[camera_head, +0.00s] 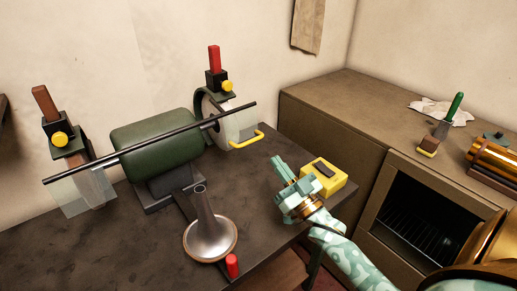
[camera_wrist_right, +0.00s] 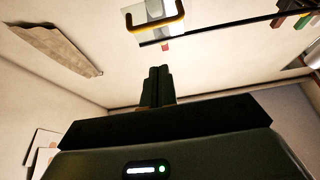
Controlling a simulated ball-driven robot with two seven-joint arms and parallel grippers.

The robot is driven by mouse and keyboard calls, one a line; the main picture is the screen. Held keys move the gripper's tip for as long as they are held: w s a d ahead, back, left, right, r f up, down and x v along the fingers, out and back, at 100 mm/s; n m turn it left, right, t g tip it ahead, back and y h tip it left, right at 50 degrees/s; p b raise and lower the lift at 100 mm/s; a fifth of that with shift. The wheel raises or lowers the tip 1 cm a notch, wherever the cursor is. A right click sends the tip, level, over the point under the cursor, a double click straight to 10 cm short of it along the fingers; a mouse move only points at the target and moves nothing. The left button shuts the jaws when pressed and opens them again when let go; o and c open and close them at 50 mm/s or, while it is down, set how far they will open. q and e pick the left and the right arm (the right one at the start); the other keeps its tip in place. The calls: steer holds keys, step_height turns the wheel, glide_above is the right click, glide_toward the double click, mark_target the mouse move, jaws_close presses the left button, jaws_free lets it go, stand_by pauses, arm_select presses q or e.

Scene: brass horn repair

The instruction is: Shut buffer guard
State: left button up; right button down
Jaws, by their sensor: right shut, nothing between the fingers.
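The bench buffer (camera_head: 158,143) has a dark green motor body and a long black rod (camera_head: 130,150) across its front. At its right end, a clear guard panel (camera_head: 236,124) with a yellow handle (camera_head: 247,141) hangs in front of the wheel. The panel also shows in the right wrist view (camera_wrist_right: 150,12), with the yellow handle (camera_wrist_right: 158,27) beyond my fingers. My right gripper (camera_head: 283,168) is shut and empty, right of and below the handle, apart from it. Its fingers also show in the wrist view (camera_wrist_right: 157,82). My left gripper is not in view.
A yellow box (camera_head: 330,176) stands beside my right gripper at the bench edge. A silver horn bell (camera_head: 211,238) and a red cylinder (camera_head: 232,265) stand at the front. Another clear panel (camera_head: 86,192) hangs at the buffer's left end. A brown cabinet (camera_head: 335,115) stands right.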

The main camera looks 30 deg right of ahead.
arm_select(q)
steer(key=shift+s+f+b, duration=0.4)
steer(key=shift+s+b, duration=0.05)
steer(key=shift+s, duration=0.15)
arm_select(e)
steer(key=w, duration=0.7)
steer(key=shift+w+a+r, duration=0.3)
steer(key=shift+w, duration=0.05)
